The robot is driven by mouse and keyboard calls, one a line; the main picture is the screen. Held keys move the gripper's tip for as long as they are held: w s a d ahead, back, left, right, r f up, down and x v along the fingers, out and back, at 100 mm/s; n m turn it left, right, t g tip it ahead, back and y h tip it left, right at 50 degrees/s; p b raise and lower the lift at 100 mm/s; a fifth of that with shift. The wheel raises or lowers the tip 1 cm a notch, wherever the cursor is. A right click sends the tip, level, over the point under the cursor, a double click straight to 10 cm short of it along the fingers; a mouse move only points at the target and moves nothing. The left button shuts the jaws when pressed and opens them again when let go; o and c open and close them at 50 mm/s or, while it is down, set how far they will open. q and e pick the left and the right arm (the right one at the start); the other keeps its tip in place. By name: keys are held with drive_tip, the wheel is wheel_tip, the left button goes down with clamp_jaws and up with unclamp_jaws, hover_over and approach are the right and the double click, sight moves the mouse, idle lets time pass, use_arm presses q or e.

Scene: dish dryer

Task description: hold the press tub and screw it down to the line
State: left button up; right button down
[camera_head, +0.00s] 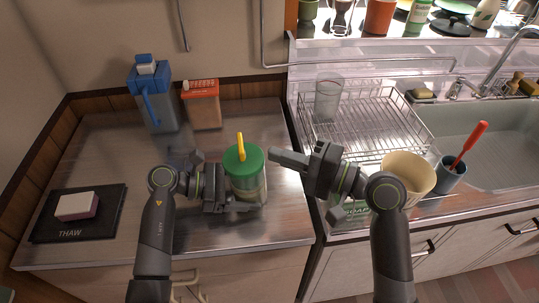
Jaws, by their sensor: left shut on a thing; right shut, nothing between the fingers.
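The press tub (247,188) stands upright on the metal counter, with a green lid (243,158) and a yellow handle (240,145) on top. Its body is pale and see-through. My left gripper (228,199) is shut on the tub's lower body from the left side. My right gripper (274,158) is shut and empty, just right of the green lid and apart from it. The line on the tub cannot be made out at this size.
A blue jug (153,98) and an orange-topped box (201,104) stand behind. A black thaw board (105,207) with a pinkish block (77,206) lies left.

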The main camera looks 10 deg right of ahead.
drive_tip(key=s+d, duration=0.2)
drive_tip(key=s, duration=0.7)
drive_tip(key=shift+s, duration=0.4)
drive_tip(key=shift+d, duration=0.1)
idle(6.6)
